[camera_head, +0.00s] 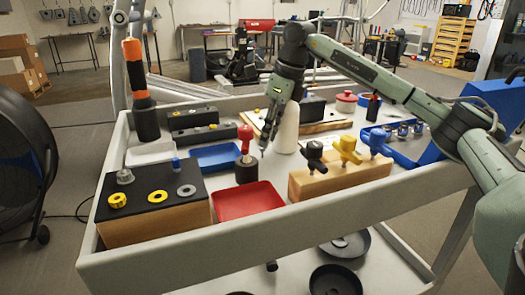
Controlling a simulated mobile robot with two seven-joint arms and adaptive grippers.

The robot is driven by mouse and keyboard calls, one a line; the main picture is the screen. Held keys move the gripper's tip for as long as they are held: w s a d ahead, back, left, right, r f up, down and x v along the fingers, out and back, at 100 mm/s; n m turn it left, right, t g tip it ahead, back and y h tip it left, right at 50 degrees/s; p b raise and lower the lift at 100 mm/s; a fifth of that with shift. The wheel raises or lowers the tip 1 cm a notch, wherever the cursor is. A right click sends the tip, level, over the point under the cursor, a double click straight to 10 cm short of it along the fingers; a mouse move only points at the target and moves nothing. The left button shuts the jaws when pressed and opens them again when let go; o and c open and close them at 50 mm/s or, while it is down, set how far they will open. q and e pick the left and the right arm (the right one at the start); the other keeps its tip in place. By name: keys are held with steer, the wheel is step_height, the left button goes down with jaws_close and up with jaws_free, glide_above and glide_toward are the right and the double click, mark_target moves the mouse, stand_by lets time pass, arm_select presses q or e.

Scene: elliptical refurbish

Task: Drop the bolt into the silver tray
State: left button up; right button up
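A pale grey, silver-looking tray (150,152) sits at the left of the workbench top, behind the black-topped wooden block. A grey metal piece that looks like a bolt or nut (124,175) stands on that block (150,190). I cannot tell for sure which piece is the bolt. My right gripper (263,148) points down over the middle of the bench, beside a red-topped black holder and in front of a cream bottle. Its fingertips are small and dark, and I cannot tell whether they hold anything. My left gripper is not in view.
A blue tray (216,156) and a red tray (248,201) lie near the red-topped holder (246,165). A wooden block with black, yellow and blue knobs (338,176) stands to the right. The bench has a raised front rim (270,245). An orange-and-black tool (135,85) stands upright at left.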

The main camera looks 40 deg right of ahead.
mark_target(262, 153)
steer(key=shift+x, duration=1.95)
steer(key=shift+w, duration=0.15)
jaws_close()
steer(key=shift+r, duration=0.1)
